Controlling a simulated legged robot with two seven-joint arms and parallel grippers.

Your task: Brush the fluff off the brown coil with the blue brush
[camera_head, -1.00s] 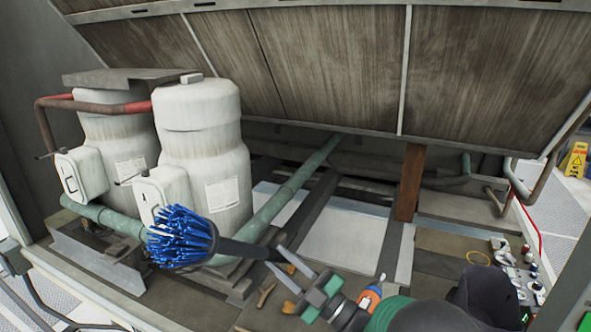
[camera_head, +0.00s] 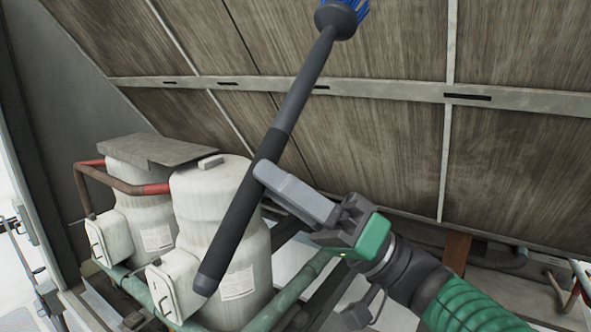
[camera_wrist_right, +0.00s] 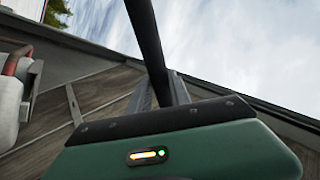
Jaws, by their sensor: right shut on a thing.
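The blue brush (camera_head: 290,110) has a long dark handle and stands tilted, its blue bristles (camera_head: 362,8) cut off by the top edge of the head view. My right gripper (camera_head: 268,178) is shut on the handle and holds the brush up in front of the coil. The handle (camera_wrist_right: 153,45) also shows in the right wrist view between the fingers. The brown coil (camera_head: 385,125) is the large slanted, streaked panel wall behind, with pale frames. Part of it shows in the right wrist view (camera_wrist_right: 98,100). I cannot make out separate fluff on it. My left gripper is out of view.
Two white tanks (camera_head: 205,205) with boxes on their sides stand at the lower left, below the coil. Red-brown pipes (camera_head: 120,184) and a flat grey plate (camera_head: 155,149) are at their tops. A pale rail (camera_head: 400,91) crosses the coil.

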